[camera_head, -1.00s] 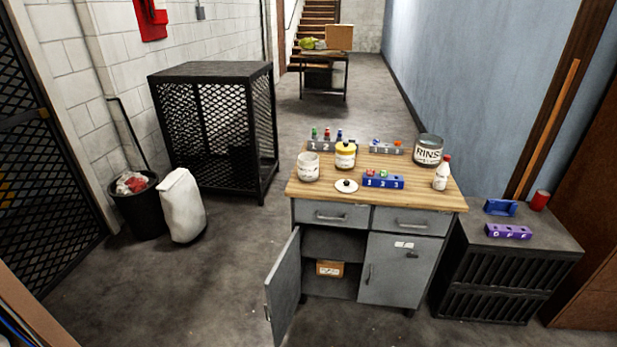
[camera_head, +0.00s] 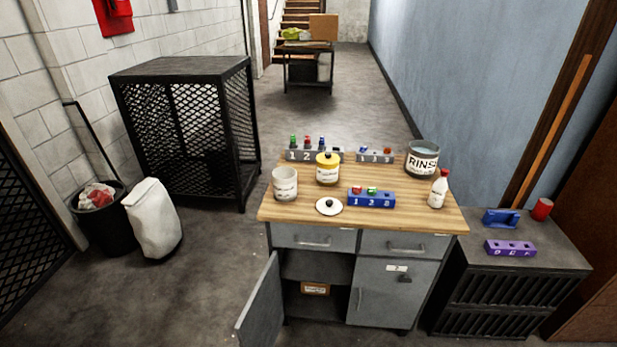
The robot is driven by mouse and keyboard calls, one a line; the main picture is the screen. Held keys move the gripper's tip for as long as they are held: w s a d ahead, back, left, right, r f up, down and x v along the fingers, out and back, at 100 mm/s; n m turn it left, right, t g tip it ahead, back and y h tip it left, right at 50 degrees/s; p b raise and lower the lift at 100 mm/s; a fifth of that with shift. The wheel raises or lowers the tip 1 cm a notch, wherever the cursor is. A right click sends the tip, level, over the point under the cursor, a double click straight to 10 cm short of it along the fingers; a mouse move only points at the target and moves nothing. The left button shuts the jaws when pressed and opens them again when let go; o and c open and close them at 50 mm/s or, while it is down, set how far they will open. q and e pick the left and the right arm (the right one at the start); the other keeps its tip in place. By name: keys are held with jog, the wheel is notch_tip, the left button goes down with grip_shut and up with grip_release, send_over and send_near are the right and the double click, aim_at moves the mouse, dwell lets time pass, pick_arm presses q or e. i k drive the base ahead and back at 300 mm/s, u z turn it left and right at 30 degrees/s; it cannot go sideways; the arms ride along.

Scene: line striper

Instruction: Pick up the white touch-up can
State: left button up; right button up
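A white open-topped can (camera_head: 285,186) with a small label stands upright at the left end of the wooden worktop (camera_head: 390,214). Its label is too small to read. A white lid (camera_head: 329,206) with a dark knob lies in front of it to the right. A yellow-topped can (camera_head: 327,174) with a white label stands just to its right. A white bottle with a red cap (camera_head: 438,190) stands near the right edge. Neither of my grippers is in view.
A RINSE pot (camera_head: 422,160), a blue numbered block (camera_head: 371,199) and grey numbered racks (camera_head: 315,156) share the worktop. The left cabinet door (camera_head: 261,305) hangs open at the front. A low black cabinet (camera_head: 520,255) stands right.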

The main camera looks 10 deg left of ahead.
aim_at(285, 184)
jog(key=u, duration=0.25)
jog(key=i, duration=0.7)
jog(key=u, duration=0.85)
jog(key=i, duration=0.35)
jog(key=u, duration=0.4)
